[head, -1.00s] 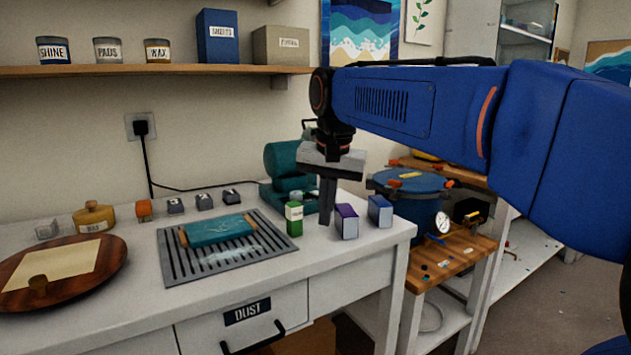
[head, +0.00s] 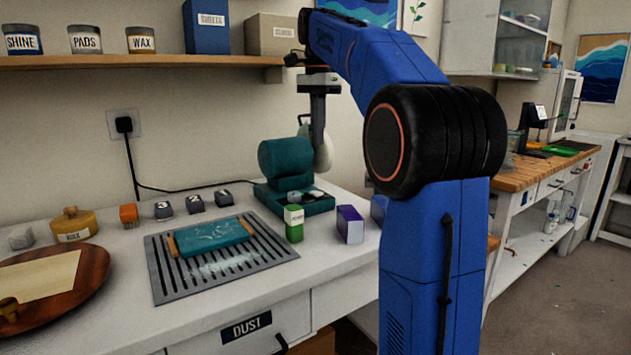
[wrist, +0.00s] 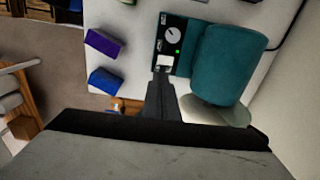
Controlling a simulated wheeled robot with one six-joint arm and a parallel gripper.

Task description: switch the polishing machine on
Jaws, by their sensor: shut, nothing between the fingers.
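The polishing machine (head: 284,159) is teal, with a pale buffing wheel (head: 324,154), and stands at the back right of the white bench. In the wrist view its teal body (wrist: 222,65) lies right of a dark control panel (wrist: 171,30). The panel has a round dial (wrist: 173,35), a small green light (wrist: 178,52) that looks lit, and a white switch (wrist: 164,61). My gripper (head: 317,145) is shut and empty, pointing down above the machine's base. In the wrist view its fingertips (wrist: 162,75) overlap the switch's lower edge; I cannot tell if they touch.
Green (head: 293,222) and purple (head: 350,224) boxes stand in front of the machine; a blue box (wrist: 107,80) is beside the purple one. A wall shelf (head: 150,69) hangs above. A cord runs along the back.

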